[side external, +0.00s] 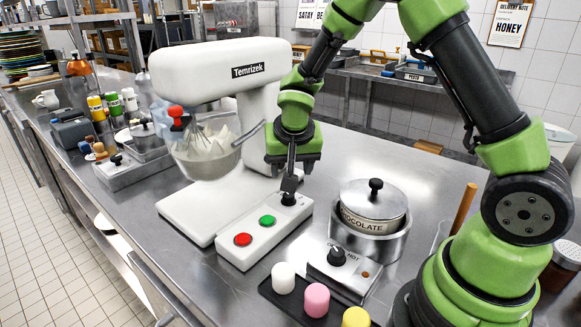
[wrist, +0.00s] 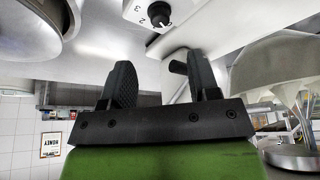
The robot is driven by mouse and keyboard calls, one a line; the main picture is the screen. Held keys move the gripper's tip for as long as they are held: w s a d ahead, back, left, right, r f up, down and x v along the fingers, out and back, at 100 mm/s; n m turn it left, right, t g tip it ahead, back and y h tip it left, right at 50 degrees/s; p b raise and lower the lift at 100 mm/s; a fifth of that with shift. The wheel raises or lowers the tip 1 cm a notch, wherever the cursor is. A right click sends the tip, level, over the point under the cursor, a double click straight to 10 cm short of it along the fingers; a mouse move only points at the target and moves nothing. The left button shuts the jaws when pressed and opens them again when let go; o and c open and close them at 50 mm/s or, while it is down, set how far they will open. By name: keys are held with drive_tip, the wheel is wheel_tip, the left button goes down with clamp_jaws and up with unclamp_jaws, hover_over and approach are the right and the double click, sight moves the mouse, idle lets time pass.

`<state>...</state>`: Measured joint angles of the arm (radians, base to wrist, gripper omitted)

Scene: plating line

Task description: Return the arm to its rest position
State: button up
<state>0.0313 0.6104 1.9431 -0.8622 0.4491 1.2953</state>
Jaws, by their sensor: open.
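My gripper (side external: 290,182) hangs fingers-down from the green wrist, close above the black dial (side external: 288,199) on the white mixer base. In the wrist view my gripper (wrist: 162,78) has its two dark fingers spread wide, with no object held between them. The numbered dial also shows in the wrist view (wrist: 159,15), beyond the fingertips. In the side view I cannot tell whether the fingertips touch the dial. My arm is bent over the counter from the right.
The white mixer (side external: 215,72) and its bowl (side external: 207,155) stand close left of my gripper. Right of it sits a lidded chocolate pot (side external: 371,205), with a knobbed control box (side external: 344,273) in front. White, pink and yellow pieces line a dark tray (side external: 275,293).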

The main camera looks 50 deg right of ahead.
drive_tip(key=s+d+v, duration=0.1)
drive_tip(key=d+v, duration=0.1)
drive_tip(key=v, duration=0.7)
drive_tip(key=s+a+r+n+t+y, duration=0.2)
drive_tip(key=s+a+r, duration=0.2)
drive_tip(key=s, duration=0.4)
drive_tip(key=s+a+r+n+t+y, duration=0.1)
drive_tip(key=s+a+r+n+y, duration=0.1)
drive_tip(key=s+r, duration=0.3)
drive_tip(key=s+a+y, duration=0.1)
drive_tip(key=s, duration=0.2)
drive_tip(key=shift+s+a+n+t, duration=0.35)
drive_tip(key=shift+a+n+t, duration=0.05)
